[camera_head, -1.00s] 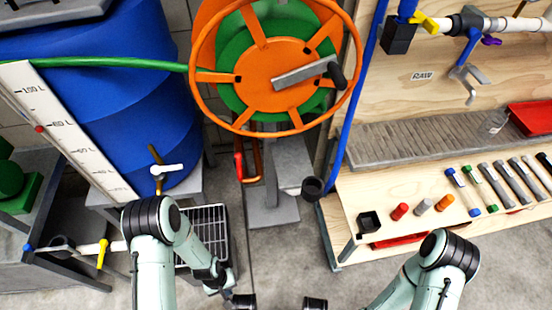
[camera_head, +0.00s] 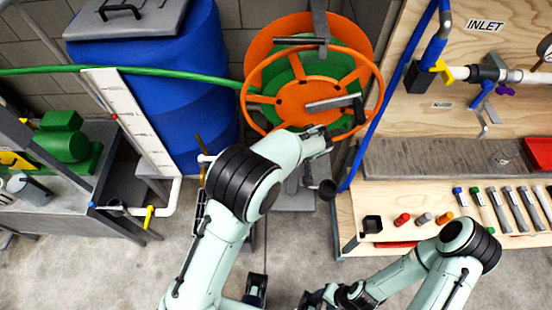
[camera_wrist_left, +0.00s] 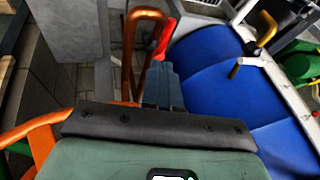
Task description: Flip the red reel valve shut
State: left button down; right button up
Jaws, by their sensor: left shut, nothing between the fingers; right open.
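The red valve lever (camera_wrist_left: 166,37) shows in the left wrist view, beside the copper-coloured pipe (camera_wrist_left: 143,14). My left gripper (camera_wrist_left: 162,72) is shut and empty, its fingertips at or very near the lower end of the lever; I cannot tell whether they touch. In the head view my left arm reaches under the orange hose reel (camera_head: 310,100) and hides the lever and the left fingertips. My right gripper (camera_head: 314,298) is open and empty, low at the bottom edge of the head view, partly cut off.
A blue barrel (camera_head: 190,90) stands left of the reel, with a brass tap lever (camera_wrist_left: 266,28) close by. The wooden workbench (camera_head: 385,205) with several small parts is on the right. The reel's crank (camera_head: 335,103) overhangs my left arm's end.

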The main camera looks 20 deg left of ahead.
pick_arm(q)
jog(key=shift+f, duration=0.1)
jog(key=x, duration=1)
jog(key=shift+s, duration=0.1)
jog(key=shift+s+a+m+b, duration=0.15)
jog(key=shift+a+m+b, duration=0.05)
jog(key=shift+m+b, duration=0.25)
